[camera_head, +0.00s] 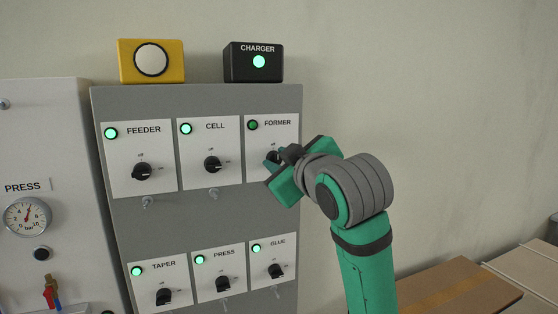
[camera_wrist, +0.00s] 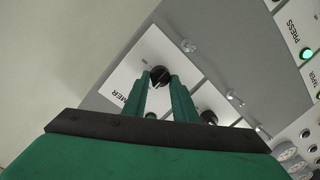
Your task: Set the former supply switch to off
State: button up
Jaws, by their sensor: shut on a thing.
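The FORMER plate (camera_head: 285,135) is at the top right of the grey switch panel. Its lamp (camera_head: 253,125) is dark green, while the lamps of the other switches glow bright. Its black rotary knob (camera_wrist: 160,76) shows between my fingers in the wrist view, near the small "off" mark. My gripper (camera_wrist: 160,84) is shut on this knob, one finger on each side. In the head view my gripper (camera_head: 276,162) covers most of the knob and the lower plate. I cannot tell exactly which way the knob points.
The CELL switch (camera_head: 212,164) and FEEDER switch (camera_head: 142,171) are to the left. TAPER, PRESS and GLUE (camera_head: 276,271) switches are below. A yellow button box (camera_head: 127,67) and a CHARGER box (camera_head: 240,69) top the panel. Right of it is bare wall, with cardboard (camera_head: 460,291) low down.

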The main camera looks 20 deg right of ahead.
jog(key=shift+w+f, duration=0.1)
jog(key=shift+f, duration=0.15)
jog(key=o, duration=1)
jog(key=shift+o, duration=0.2)
jog(key=shift+r, duration=0.1)
jog(key=shift+s+r, duration=0.1)
jog(key=shift+s, duration=0.15)
jog(key=s+r, duration=0.1)
jog(key=s, duration=0.9)
jog(key=shift+s+d, duration=0.15)
jog(key=shift+d, duration=0.05)
